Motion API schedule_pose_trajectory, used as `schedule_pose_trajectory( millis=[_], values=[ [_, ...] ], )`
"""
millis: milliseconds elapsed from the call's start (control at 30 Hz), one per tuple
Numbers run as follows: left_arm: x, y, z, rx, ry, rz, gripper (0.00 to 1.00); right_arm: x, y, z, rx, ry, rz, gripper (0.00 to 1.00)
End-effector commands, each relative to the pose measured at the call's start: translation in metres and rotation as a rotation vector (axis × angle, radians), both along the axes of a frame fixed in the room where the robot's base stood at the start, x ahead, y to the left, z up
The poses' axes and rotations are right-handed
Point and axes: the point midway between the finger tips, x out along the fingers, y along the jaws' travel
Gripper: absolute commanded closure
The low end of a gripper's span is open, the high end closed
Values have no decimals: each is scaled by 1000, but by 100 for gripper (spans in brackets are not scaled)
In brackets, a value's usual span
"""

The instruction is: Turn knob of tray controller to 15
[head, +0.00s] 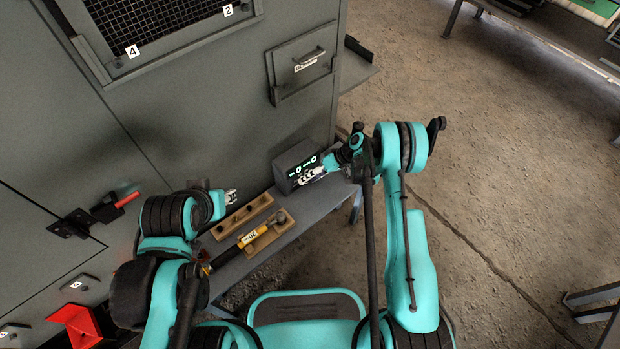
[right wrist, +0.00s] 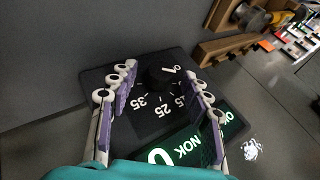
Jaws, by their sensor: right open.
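The tray controller (head: 285,165) is a dark box on the grey bench by the cabinet, with lit displays that seem to read 0. In the right wrist view, its dark face (right wrist: 95,78) carries a dial with white numbers such as 35, 25 and 15. A black knob (right wrist: 160,80) sits at the dial; its pointer direction is unclear. Green displays (right wrist: 185,148) show 0, NOK and OK. My right gripper (right wrist: 158,77) is open, its fingers on either side of the knob; contact is not clear. My left gripper (head: 231,196) is left of the controller, near a wooden rack; its jaws are too small to judge.
A wooden rack with holes (head: 240,216) and a wooden holder (head: 272,236) with a yellow tool (head: 235,248) lie on the bench (head: 228,276). The cabinet (head: 200,125) rises behind. A red bin (head: 80,325) is at lower left. Floor at right is open.

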Motion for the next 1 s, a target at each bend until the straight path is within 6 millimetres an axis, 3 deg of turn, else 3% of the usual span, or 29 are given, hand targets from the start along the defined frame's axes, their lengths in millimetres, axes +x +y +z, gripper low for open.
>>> schedule_pose_trajectory(
  millis=[533, 700, 1000],
  values=[
    [0, 0, 0, 0, 0, 0, 65, 2, -69, 75, 0, 0, -2, 51],
    [0, 0, 0, 0, 0, 0, 65, 2, -78, 85, 0, 1, 0, 51],
    [0, 0, 0, 0, 0, 0, 65, 2, -79, 87, 0, 0, 0, 51]
  ],
)
